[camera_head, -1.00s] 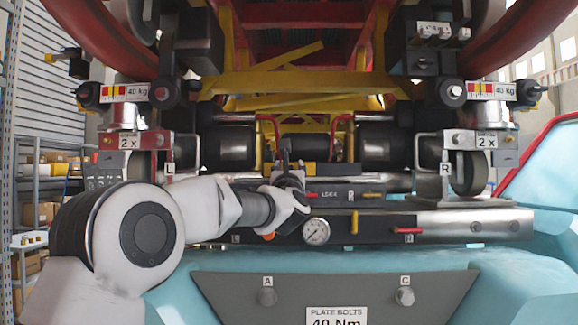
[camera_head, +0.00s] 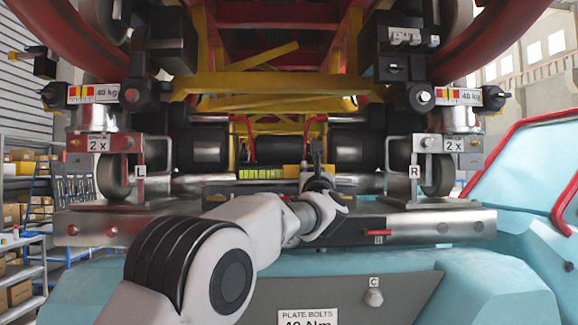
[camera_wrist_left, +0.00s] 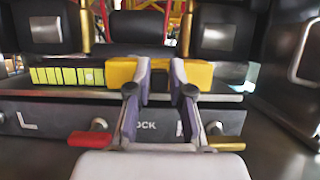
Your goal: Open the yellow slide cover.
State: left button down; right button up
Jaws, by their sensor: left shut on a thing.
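The yellow slide cover (camera_head: 292,171) sits on the ledge above the dark lock bar, in the middle of the head view. In the left wrist view the cover (camera_wrist_left: 201,73) shows on both sides of my fingers. My left gripper (camera_head: 316,168) is at the cover, its arm reaching in from the lower left. In the left wrist view the left gripper (camera_wrist_left: 162,75) has its two fingers shut on the cover, and they hide its middle. A row of yellow-green cells (camera_wrist_left: 66,76) lies uncovered to the left of the cover. My right gripper is not in view.
A red handle (camera_wrist_left: 89,139) and a yellow handle (camera_wrist_left: 226,146) stick out from the lock bar (camera_wrist_left: 60,118) below the fingers. Metal brackets with wheels stand left and right, labelled L (camera_head: 140,170) and R (camera_head: 415,171). Yellow beams (camera_head: 260,103) hang overhead.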

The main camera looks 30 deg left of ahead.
pick_arm(q)
jog(key=shift+a, duration=0.1)
jog(key=c, duration=1)
grip_release()
jog(key=shift+w+f, duration=0.1)
jog(key=shift+f, duration=0.05)
jog(key=shift+c, duration=0.2)
jog(key=shift+f, duration=0.1)
jog(key=v, duration=1.1)
jog(key=shift+f, duration=0.25)
jog(key=shift+s, duration=0.2)
